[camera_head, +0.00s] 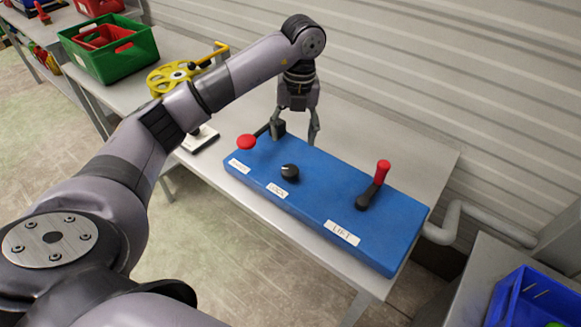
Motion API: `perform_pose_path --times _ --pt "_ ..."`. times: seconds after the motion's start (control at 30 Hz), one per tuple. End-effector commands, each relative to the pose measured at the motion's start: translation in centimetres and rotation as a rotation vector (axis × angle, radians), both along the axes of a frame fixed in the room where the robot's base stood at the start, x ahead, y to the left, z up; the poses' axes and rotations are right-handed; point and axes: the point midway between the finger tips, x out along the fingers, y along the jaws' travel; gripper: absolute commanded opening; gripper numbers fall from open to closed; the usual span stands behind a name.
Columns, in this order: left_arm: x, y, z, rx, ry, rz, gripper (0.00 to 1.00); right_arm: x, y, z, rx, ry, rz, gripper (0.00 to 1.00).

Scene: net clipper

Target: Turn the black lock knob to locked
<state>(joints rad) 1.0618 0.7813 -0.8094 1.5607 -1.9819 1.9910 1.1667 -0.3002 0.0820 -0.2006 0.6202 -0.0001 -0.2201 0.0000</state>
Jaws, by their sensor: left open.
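The black lock knob (290,172) is a round dial with a light pointer mark, on top of the blue control box (330,205). A white label (277,190) lies in front of it. My left gripper (297,137) points down over the back edge of the box, behind the knob. Its fingers are spread apart and empty, and they do not touch the knob. My right gripper is out of view.
A red-tipped lever (246,142) stands left of the knob, close to my left gripper. A red-handled lift lever (380,175) stands at the right. A yellow wheel (170,78) is behind my arm. A corrugated wall (440,70) closes the back.

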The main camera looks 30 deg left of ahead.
Motion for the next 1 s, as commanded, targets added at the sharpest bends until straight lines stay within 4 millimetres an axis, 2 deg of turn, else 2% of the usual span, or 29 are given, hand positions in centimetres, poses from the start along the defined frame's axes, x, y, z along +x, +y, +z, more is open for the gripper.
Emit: perform_pose_path --times 0.03,0.3,0.5,0.7,1.0 --pt "-0.2 0.0 -1.3 -0.002 0.005 -0.002 0.59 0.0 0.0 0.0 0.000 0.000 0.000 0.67" --pt "-0.4 0.3 -7.0 -0.002 0.004 -0.002 0.59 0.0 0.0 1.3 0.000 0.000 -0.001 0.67" --pt "-0.5 0.5 -10.4 -0.003 0.001 -0.002 0.59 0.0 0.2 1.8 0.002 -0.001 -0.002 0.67" --pt "-0.5 0.6 -12.2 -0.002 0.000 -0.003 0.59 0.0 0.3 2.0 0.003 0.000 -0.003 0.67" --pt "-0.5 0.6 -12.4 -0.003 -0.002 -0.003 0.59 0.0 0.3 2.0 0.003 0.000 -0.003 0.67"
